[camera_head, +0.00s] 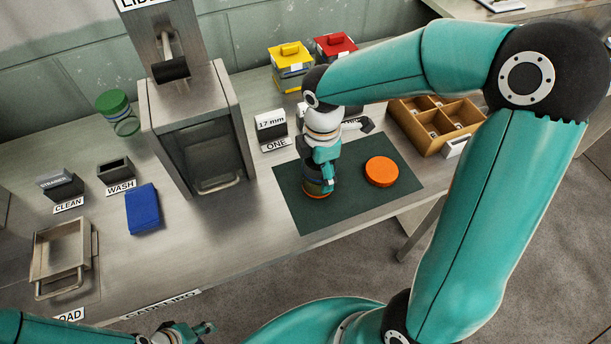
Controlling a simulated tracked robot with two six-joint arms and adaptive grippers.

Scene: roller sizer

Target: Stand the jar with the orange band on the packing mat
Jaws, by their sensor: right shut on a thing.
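The jar with the orange band (317,191) is upright over the left part of the dark green packing mat (290,212). Its base appears to be at the mat's surface, but I cannot tell whether it bears fully on it. My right gripper (320,178) comes down from above and is shut on this jar, hiding its upper part. An orange disc like a lid (381,171) lies flat on the mat to the right of the jar. My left gripper (203,328) is low at the bottom edge, away from the mat; its fingers are too small to read.
A steel machine (196,130) stands left of the mat. A wooden divided tray (416,132) is at the right, and yellow (290,62) and red-lidded (336,46) boxes are behind. A green-lidded jar (117,109), blue cloth (143,208) and metal tray (62,258) are further left.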

